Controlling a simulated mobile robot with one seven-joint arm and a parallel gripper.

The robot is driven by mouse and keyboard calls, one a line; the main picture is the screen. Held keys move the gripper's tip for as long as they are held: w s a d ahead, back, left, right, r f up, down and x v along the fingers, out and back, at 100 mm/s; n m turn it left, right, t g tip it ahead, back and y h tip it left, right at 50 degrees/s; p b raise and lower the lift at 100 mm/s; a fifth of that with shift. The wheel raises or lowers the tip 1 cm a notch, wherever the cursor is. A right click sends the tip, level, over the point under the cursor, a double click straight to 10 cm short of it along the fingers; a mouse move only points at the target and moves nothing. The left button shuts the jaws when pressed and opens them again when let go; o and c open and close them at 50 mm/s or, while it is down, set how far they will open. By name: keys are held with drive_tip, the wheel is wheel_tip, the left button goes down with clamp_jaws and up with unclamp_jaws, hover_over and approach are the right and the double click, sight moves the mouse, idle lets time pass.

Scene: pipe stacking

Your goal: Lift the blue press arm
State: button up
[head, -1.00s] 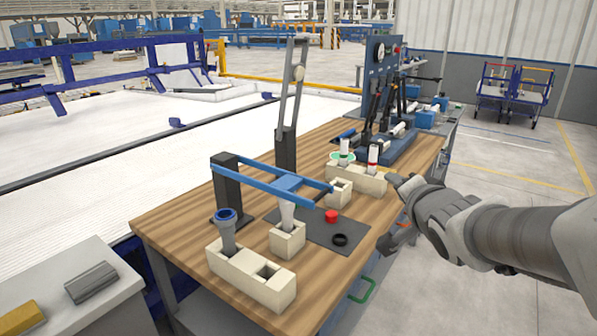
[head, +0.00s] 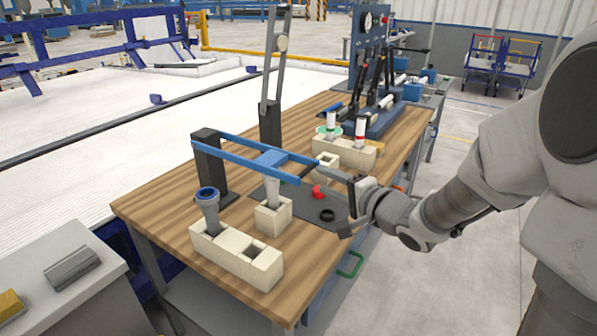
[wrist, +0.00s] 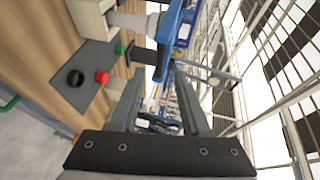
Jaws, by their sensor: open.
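The blue press arm (head: 268,158) is a two-bar frame, lying almost level. It is hinged at a dark post (head: 208,170) on the left and reaches right over a pale fitting (head: 272,190) set in a cream block. My gripper (head: 335,200) is open and empty near the arm's free right end, with one dark finger close to that end. In the wrist view, the blue press arm (wrist: 168,32) lies just beyond the spread fingertips of my gripper (wrist: 157,76). I cannot tell whether a finger touches the arm.
A red button (head: 318,191) and a black ring (head: 327,215) sit on the dark plate below. A cream double block (head: 238,255) holds a grey-blue pipe piece at the front. Another cream block (head: 345,153) with white pipes stands behind. A tall grey lever (head: 275,70) rises at the back.

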drive_tip(key=b+x, duration=0.2)
drive_tip(key=x, duration=0.9)
drive_tip(key=shift+w+b, duration=0.2)
drive_tip(key=shift+b, duration=0.1)
clamp_jaws()
idle(0.8)
